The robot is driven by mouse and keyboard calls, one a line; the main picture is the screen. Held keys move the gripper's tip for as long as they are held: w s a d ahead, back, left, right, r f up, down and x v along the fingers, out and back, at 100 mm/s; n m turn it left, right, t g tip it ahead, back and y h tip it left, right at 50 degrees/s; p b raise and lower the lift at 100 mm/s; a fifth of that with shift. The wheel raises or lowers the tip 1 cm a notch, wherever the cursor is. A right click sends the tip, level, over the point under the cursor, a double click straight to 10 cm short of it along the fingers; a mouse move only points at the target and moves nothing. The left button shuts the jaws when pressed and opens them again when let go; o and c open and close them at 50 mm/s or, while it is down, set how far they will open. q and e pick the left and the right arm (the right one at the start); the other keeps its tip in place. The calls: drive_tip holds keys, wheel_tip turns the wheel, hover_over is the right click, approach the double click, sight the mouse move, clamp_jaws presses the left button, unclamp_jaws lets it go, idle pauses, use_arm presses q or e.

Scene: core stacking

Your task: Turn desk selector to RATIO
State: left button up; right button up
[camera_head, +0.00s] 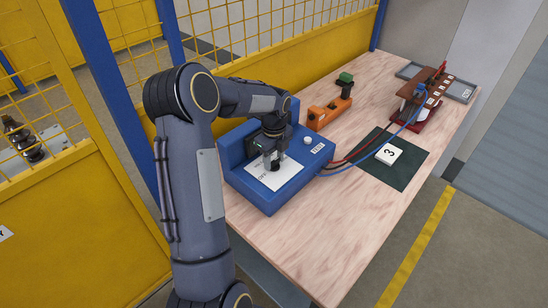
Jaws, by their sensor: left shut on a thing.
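The blue desk unit (262,199) stands on the near left part of the wooden table. It has a white dial plate (287,176) with the letters "OFF" readable, a small dark display at the back, and a white button (308,140) at the right. My left gripper (272,165) points down over the plate and is shut on the dark selector knob (273,168). The gripper hides most of the knob, so I cannot tell which mark it points at. The RATIO mark cannot be made out. My right gripper is not in view.
Red and blue leads run from the unit to a brown and red device (421,96) at the far right. An orange block (328,112) stands behind the unit. A dark green mat (404,168) holds a white tile (389,154) marked 3. Yellow mesh fencing (225,75) borders the table.

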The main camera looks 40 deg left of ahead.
sight(274, 161)
use_arm(q)
drive_tip(key=o, duration=1)
drive_tip(key=shift+r+b, duration=0.35)
drive_tip(key=shift+r, duration=3.6)
